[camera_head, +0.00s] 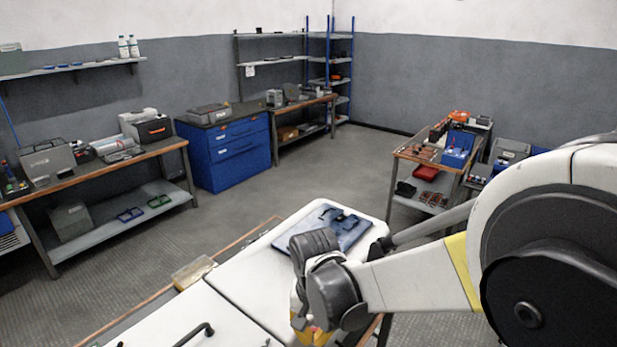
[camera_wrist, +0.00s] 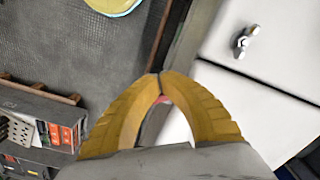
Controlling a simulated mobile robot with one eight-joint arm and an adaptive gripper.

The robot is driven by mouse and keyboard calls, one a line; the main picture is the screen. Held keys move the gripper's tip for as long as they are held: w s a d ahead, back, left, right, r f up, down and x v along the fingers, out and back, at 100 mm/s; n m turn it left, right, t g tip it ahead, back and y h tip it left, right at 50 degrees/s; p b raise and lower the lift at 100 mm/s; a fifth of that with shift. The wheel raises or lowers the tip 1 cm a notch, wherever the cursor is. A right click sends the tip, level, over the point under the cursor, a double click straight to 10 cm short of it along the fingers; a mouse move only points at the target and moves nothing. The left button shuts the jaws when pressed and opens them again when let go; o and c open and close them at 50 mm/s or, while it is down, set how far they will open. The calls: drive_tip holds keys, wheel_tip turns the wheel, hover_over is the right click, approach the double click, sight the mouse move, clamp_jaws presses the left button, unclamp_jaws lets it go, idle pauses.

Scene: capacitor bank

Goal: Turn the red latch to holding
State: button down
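My gripper (camera_wrist: 160,77) has yellow fingers whose tips meet in the wrist view. A small red piece (camera_wrist: 163,99) shows in the gap behind the tips. It may be the red latch, but most of it is hidden, and I cannot tell whether the fingers touch it. The white cabinet surface (camera_wrist: 265,110) lies to the right of and below the fingers. In the head view my gripper is mostly hidden by my wrist, with a little yellow showing low beside the white cabinet top (camera_head: 235,295).
A metal knob or handle (camera_wrist: 243,42) stands on the white surface in the wrist view. A dark handle (camera_head: 195,335) is at the head view's bottom edge. A dark blue tray (camera_head: 345,238) lies on the cabinet's far end. Open floor (camera_head: 330,170) lies beyond.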

drive_tip(key=shift+s, duration=0.1)
idle(0.3)
wheel_tip(320, 180, up, 6)
drive_tip(key=p, duration=0.4)
drive_tip(key=shift+s+a, duration=0.2)
drive_tip(key=shift+s, duration=0.05)
